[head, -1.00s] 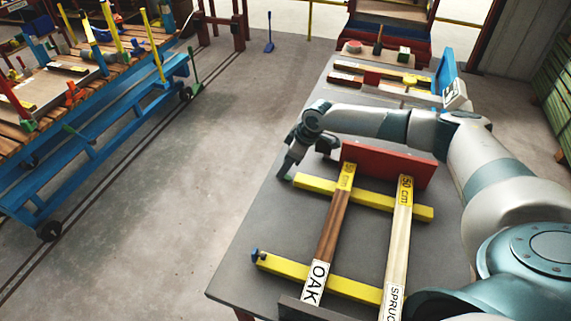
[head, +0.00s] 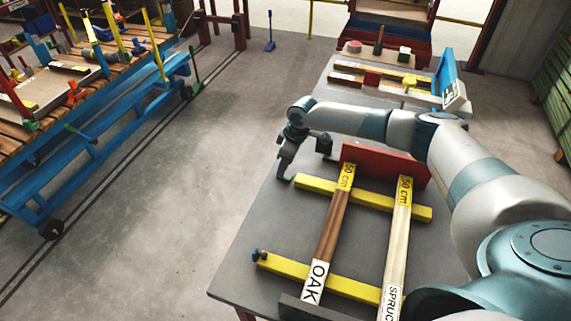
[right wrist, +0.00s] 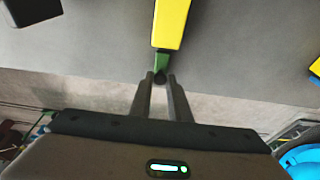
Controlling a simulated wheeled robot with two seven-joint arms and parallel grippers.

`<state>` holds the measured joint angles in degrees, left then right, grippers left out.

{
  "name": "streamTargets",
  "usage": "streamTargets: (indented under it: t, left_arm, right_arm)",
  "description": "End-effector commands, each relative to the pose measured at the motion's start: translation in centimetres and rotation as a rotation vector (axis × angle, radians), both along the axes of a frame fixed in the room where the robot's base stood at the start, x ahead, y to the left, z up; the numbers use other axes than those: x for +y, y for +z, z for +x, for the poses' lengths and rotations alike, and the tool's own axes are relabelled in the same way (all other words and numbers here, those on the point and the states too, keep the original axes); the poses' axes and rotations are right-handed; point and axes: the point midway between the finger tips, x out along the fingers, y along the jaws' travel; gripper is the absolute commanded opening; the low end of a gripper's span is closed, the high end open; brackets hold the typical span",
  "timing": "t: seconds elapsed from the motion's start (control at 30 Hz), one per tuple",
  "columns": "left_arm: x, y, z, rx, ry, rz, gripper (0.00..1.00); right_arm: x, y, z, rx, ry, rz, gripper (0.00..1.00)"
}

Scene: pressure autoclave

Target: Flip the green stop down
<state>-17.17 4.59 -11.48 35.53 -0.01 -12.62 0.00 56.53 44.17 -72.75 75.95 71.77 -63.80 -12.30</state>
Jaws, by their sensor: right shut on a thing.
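The green stop (right wrist: 161,62) is at the end of a yellow bar (right wrist: 171,22) in the right wrist view, with a small dark round tip at its near end. In the head view the stop (head: 286,178) is a small green spot at the left end of the upper yellow bar (head: 318,183), mostly hidden by my fingers. My right gripper (right wrist: 160,80) is shut on the green stop, its fingertips around the dark tip. It also shows in the head view (head: 284,170), pointing down at the table's left edge. My left gripper is not in view.
OAK (head: 328,236) and SPRUCE (head: 398,240) boards lie across the two yellow bars against a red block (head: 400,166). A blue stop (head: 257,254) is on the lower yellow bar (head: 340,283). A blue cart (head: 120,125) stands left; the floor between is clear.

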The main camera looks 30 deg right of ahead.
Motion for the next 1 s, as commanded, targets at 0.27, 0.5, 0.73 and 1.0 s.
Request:
streamTargets:
  t: [0.27, 0.5, 0.73, 1.0]
  left_arm:
    - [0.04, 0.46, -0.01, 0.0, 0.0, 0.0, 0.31]
    - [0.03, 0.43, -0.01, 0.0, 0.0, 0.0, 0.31]
    - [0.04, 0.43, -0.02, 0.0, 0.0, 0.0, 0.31]
    - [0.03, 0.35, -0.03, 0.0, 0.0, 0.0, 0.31]
  right_arm:
    - [0.42, -0.25, 0.43, 0.072, 0.0, -0.065, 0.0]
    - [0.38, -0.27, 0.41, 0.073, 0.0, -0.065, 0.0]
    - [0.38, -0.27, 0.41, 0.073, -0.001, -0.064, 0.36]
    - [0.36, -0.07, 0.4, 0.073, -0.001, -0.064, 0.36]
